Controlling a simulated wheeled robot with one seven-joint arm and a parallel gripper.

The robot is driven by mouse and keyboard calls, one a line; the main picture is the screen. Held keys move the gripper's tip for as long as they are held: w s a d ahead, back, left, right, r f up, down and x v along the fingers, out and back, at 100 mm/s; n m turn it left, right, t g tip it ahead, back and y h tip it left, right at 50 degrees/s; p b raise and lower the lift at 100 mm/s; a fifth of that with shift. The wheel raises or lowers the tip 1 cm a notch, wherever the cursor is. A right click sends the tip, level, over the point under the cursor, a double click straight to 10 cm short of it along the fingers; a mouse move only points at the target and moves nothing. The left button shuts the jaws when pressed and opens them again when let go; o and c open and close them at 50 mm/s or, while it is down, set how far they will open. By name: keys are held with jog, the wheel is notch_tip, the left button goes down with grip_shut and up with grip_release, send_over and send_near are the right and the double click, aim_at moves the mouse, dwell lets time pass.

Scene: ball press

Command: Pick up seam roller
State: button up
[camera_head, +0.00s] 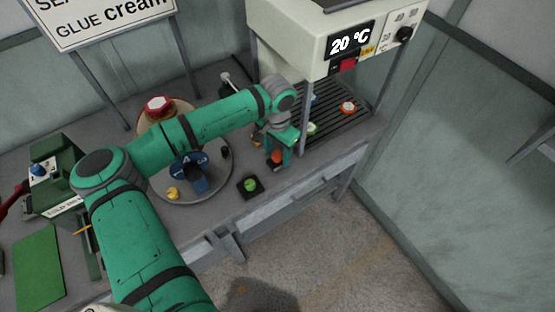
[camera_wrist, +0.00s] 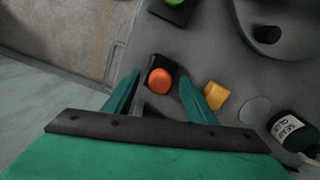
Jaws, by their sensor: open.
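My gripper (camera_head: 279,162) is open and points down over the front part of the table. In the wrist view its two fingers (camera_wrist: 160,85) stand either side of an orange ball-shaped knob (camera_wrist: 159,81) on a black block. The knob also shows in the head view (camera_head: 277,156). It is not visibly gripped. A yellow piece (camera_wrist: 215,95) lies just outside the right finger in the wrist view. I cannot tell for certain which piece is the seam roller.
A green knob on a black pad (camera_head: 250,185) sits near the front edge. A round turntable (camera_head: 205,190) carries a blue-and-black part. The press (camera_head: 310,45) stands behind and right of my gripper.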

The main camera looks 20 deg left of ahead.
jog(key=shift+f, duration=0.4)
grip_shut()
jog(key=shift+r, duration=0.15)
jog(key=shift+r, duration=0.3)
notch_tip(320, 180, up, 2)
jog(key=shift+r, duration=0.1)
jog(key=s+d+r, duration=0.7)
jog(key=s+r, duration=0.3)
jog(key=s, duration=0.1)
jog(key=shift+s+d, duration=0.3)
jog(key=shift+d, duration=0.05)
